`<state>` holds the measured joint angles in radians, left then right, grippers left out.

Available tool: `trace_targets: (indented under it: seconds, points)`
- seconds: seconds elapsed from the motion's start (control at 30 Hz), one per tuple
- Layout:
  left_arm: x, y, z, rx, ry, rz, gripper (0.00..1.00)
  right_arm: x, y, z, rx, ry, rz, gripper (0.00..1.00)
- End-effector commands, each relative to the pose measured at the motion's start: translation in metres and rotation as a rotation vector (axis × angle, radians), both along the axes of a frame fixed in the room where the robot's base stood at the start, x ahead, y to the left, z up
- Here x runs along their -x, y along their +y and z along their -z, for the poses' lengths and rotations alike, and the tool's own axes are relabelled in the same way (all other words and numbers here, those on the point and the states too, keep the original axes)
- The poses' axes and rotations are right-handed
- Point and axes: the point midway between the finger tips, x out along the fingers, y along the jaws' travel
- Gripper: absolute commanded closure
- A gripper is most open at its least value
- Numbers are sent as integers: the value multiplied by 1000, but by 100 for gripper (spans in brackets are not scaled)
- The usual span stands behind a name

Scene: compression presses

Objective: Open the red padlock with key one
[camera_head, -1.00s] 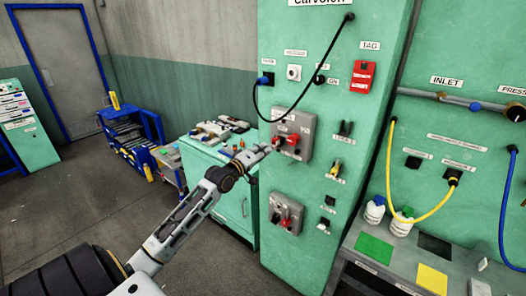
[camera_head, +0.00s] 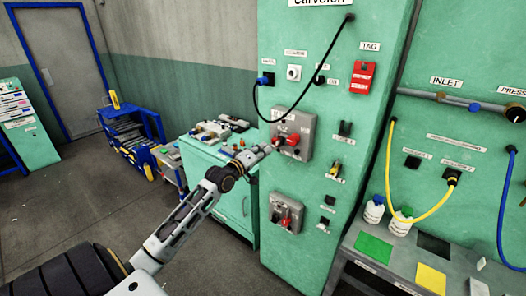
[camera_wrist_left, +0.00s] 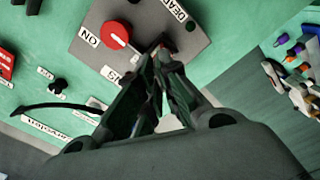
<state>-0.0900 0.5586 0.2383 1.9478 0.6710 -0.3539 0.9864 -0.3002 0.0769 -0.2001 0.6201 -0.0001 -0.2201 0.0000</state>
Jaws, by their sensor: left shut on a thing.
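In the head view a grey switch box (camera_head: 304,122) with a red knob (camera_head: 291,140) is on the green cabinet. My left gripper (camera_head: 268,148) is at its lower left side. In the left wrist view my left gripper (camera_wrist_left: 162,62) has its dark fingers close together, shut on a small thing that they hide. I cannot tell whether the held thing is key one or touches the padlock. My right gripper is out of view.
A second grey box (camera_head: 286,212) with a red knob is below. A black cable (camera_head: 300,103) loops above the upper box. A red tag (camera_head: 362,77) hangs at upper right. A green cart (camera_head: 233,190) with tools stands behind my left forearm.

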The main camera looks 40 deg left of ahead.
Motion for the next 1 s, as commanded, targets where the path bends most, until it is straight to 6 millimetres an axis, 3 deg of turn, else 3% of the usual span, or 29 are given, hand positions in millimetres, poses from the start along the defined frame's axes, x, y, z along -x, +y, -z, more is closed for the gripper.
trace_targets:
  seconds: [1.0]
  points:
    - [0, 0, 0, -1, 0, 0, 100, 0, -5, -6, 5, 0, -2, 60]
